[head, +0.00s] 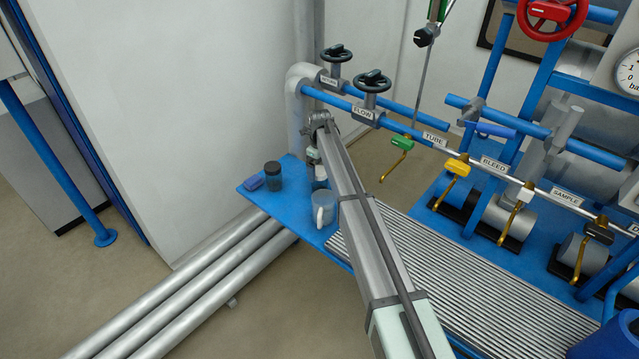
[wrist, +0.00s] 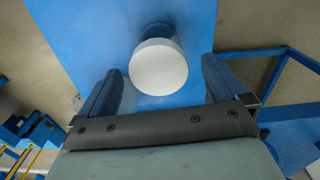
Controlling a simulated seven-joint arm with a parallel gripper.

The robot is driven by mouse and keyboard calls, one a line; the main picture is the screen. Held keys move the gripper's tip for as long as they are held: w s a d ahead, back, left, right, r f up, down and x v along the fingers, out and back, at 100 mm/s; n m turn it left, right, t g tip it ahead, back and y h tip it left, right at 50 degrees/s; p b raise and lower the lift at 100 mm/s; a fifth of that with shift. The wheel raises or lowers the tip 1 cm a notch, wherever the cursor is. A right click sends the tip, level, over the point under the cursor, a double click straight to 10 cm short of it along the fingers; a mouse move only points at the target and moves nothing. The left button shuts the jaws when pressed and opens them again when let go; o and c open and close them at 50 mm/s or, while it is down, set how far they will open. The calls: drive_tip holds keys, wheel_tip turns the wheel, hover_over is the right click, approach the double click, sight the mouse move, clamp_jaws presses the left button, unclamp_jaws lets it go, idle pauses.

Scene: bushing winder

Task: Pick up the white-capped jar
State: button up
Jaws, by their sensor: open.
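The white-capped jar (wrist: 158,68) stands on a blue shelf (wrist: 85,35) in the wrist view, its round white cap towards the camera and a bit of its dark blue body showing behind it. My gripper (wrist: 162,72) is open, with one dark finger on each side of the cap and a gap on both sides. Nothing is held.
Pipes with black handwheels (head: 372,80) rise behind. A ribbed grey surface (head: 440,275) lies to the right.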

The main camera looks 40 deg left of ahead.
sight(319, 182)
wheel_tip(319, 182, down, 4)
drive_tip(key=shift+s+f, duration=0.1)
drive_tip(key=shift+c, duration=0.4)
drive_tip(key=c, duration=1)
